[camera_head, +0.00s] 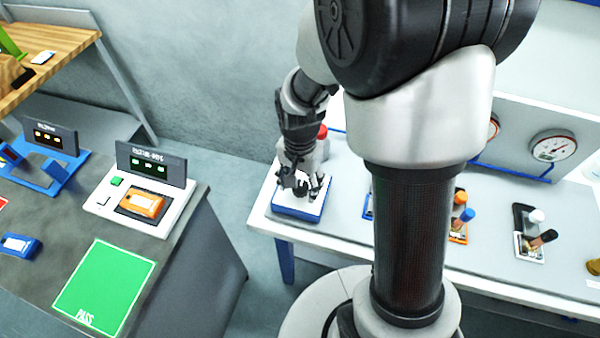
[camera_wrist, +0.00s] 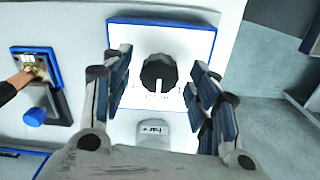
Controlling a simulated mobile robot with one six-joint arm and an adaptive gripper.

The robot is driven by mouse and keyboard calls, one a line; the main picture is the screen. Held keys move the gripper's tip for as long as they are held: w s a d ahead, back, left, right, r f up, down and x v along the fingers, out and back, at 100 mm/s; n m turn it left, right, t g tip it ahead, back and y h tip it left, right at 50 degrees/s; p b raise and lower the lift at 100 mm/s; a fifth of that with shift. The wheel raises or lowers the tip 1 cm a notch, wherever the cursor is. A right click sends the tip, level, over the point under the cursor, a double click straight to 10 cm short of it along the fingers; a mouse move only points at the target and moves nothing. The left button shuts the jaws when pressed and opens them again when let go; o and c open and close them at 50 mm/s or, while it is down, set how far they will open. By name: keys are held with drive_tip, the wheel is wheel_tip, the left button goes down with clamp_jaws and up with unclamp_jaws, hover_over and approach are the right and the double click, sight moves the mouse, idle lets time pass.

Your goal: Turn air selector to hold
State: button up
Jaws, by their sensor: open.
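The air selector is a dark round knob (camera_wrist: 158,70) with a white pointer mark, on a white plate with a blue border (camera_wrist: 193,30). In the wrist view the pointer points toward the bottom of the picture. Small markings around the knob are too small to read. My gripper (camera_wrist: 160,68) is open, with one finger to each side of the knob and gaps between; I cannot tell how far above it they are.
A grey labelled tab (camera_wrist: 153,132) sits below the knob. Left of the plate is a blue-framed unit with a blue knob (camera_wrist: 35,117). In the head view a red button (camera_head: 322,131) is behind my gripper, and gauges (camera_head: 553,146) and levers (camera_head: 541,238) are to the right.

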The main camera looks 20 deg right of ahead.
sight(300, 187)
wheel_tip(300, 187, up, 12)
drive_tip(key=shift+f, duration=0.2)
drive_tip(key=shift+r, duration=0.1)
idle(0.4)
